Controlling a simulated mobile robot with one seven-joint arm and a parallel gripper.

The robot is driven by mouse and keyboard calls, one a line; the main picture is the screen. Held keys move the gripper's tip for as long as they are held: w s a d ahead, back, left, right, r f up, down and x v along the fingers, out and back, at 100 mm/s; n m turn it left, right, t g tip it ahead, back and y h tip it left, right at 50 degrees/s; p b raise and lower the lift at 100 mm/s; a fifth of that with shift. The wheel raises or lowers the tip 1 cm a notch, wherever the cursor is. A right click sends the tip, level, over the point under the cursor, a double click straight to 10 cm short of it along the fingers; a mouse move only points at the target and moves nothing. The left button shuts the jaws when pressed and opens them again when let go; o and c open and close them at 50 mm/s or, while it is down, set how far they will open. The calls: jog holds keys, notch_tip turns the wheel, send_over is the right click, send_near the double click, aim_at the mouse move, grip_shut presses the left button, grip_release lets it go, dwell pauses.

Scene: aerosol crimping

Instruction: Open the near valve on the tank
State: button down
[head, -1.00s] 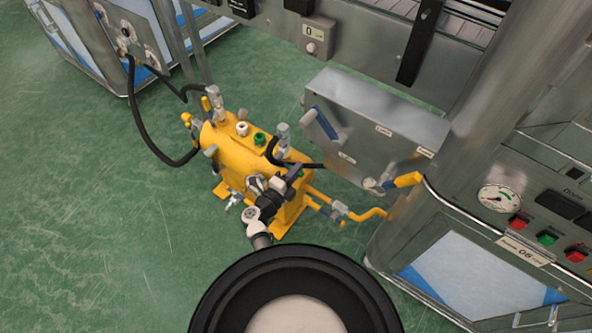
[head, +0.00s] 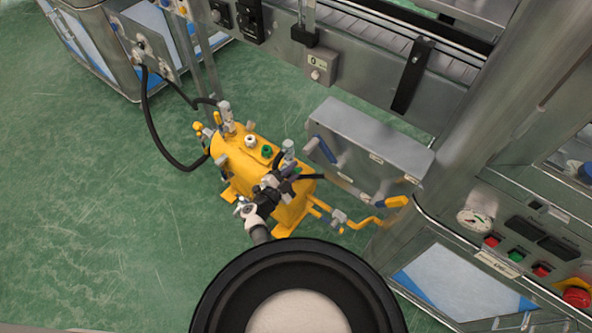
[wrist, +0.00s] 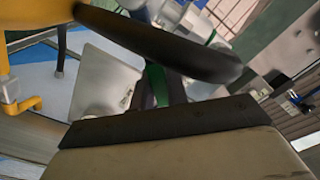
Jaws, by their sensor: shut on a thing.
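The yellow tank (head: 233,163) stands on the green floor in the head view, with metal fittings on top. The near valve (head: 288,149) is the upright silver fitting at the tank's right end, with a black hose beside it. My gripper (head: 287,175) is at this end, just below that fitting in the picture, and hides part of the tank. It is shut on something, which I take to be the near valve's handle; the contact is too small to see.
A grey metal box (head: 370,140) with a blue lever stands close right of the tank. Yellow pipes (head: 355,224) run low beside it. A black hose (head: 148,120) loops at left. A control cabinet (head: 465,270) stands at right. Open green floor lies left.

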jog(key=shift+w+a+r+n+p, duration=0.25)
jog(key=shift+r+n+p, duration=0.1)
jog(key=shift+n, duration=0.25)
jog(key=c, duration=1.4)
grip_release()
jog(key=b+v, duration=0.1)
jog(key=v, duration=1.2)
jog(key=shift+s+a+b, duration=0.25)
jog(key=shift+s+b, duration=0.1)
